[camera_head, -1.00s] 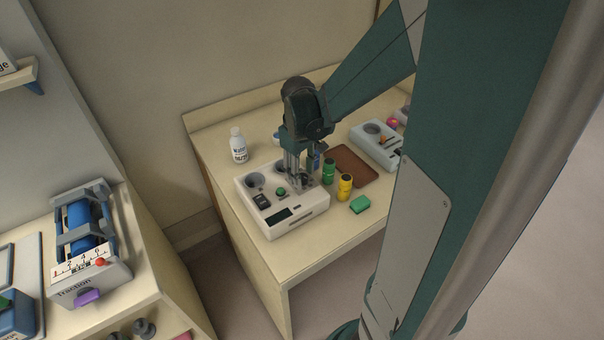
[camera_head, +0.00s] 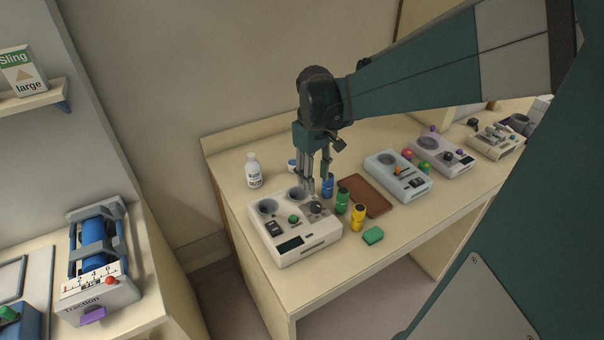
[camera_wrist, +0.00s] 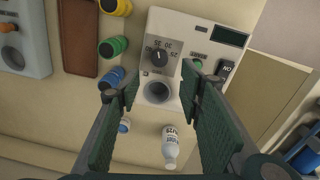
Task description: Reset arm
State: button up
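My gripper (camera_head: 316,188) hangs fingers down above the back right part of a white device in the head view. In the wrist view my gripper (camera_wrist: 160,98) has its two fingers spread wide, with nothing between them. The white device (camera_head: 300,256) has round wells, a green button, a black dial (camera_head: 316,207) and a dark display. In the wrist view the dial (camera_wrist: 158,58) and a well (camera_wrist: 157,92) show beyond the fingertips. My fingers appear above the device, apart from it.
A white bottle (camera_head: 253,170) stands behind the device. More devices (camera_head: 398,184) stand farther right. A traction unit (camera_head: 98,296) is on the left bench.

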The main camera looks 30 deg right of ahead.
jog(key=shift+r, duration=0.5)
jog(key=shift+a, duration=0.1)
jog(key=s+a+r+m+t+b, duration=0.1)
jog(key=s+a+t, duration=0.2)
jog(key=s+a, duration=0.3)
jog(key=s+a+r+m+t+b, duration=0.1)
jog(key=s+a+t, duration=0.3)
jog(key=a, duration=0.7)
jog(key=shift+s+r+y+b, duration=0.2)
jog(key=shift+s+y+b, duration=0.1)
jog(key=shift+s, duration=1.05)
jog(key=shift+a, duration=0.1)
dwell(2.5)
